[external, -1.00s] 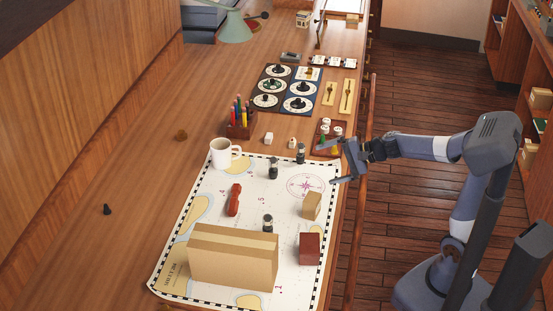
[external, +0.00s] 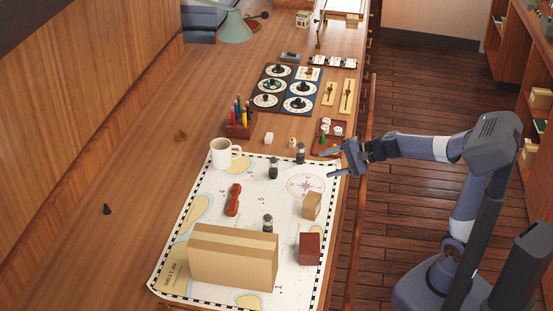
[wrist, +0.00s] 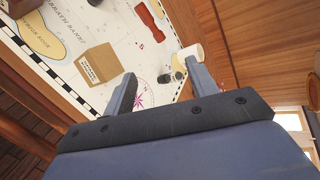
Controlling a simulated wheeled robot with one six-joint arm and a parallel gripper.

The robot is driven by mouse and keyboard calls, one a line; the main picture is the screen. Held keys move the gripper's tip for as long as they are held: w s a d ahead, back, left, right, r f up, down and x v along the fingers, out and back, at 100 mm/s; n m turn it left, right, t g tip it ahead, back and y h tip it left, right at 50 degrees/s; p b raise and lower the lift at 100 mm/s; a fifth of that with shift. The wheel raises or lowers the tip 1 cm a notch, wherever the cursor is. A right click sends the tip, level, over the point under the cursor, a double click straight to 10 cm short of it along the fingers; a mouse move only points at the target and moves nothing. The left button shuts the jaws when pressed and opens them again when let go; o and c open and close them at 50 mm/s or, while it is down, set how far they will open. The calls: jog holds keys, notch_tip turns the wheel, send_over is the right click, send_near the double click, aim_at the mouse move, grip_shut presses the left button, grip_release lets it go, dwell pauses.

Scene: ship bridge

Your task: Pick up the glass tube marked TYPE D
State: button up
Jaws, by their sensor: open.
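Several small dark-capped glass tubes stand on the chart. One tube (external: 273,168) is right of the white mug, another (external: 300,153) is at the chart's far edge, and a third (external: 267,223) is behind the large cardboard box. No TYPE D marking is legible on any of them. My gripper (external: 328,164) is open and empty, above the chart's right edge, to the right of the two far tubes. In the wrist view the open fingers (wrist: 160,66) point over the chart, with small dark tubes (wrist: 165,78) visible beyond and between them.
The white mug (external: 220,155), large cardboard box (external: 232,262), small box (external: 311,206), dark red box (external: 309,248) and red object (external: 233,200) occupy the chart (external: 208,217). A small tray (external: 327,147) and pencil holder (external: 239,127) are beyond it. The desk's left side is mostly clear.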

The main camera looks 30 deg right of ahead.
jog(key=m+g+y+b, duration=0.3)
jog(key=m+g, duration=0.1)
jog(key=m, duration=0.6)
send_near(268, 220)
jog(key=shift+m, duration=0.3)
jog(key=w+a+f, duration=0.2)
jog(key=a, duration=0.1)
jog(key=shift+w+f+p, duration=0.2)
jog(key=shift+f+p, duration=0.05)
jog(key=shift+p, duration=0.15)
jog(key=shift+f+p+x, duration=0.15)
jog(key=shift+p+x, duration=0.15)
jog(key=shift+x, duration=1.2)
jog(key=shift+f+p+x, duration=0.2)
jog(key=shift+p+x, duration=0.05)
jog(key=shift+x, duration=1.25)
jog(key=shift+w+d, duration=0.1)
jog(key=shift+d, duration=0.05)
jog(key=c, duration=1)
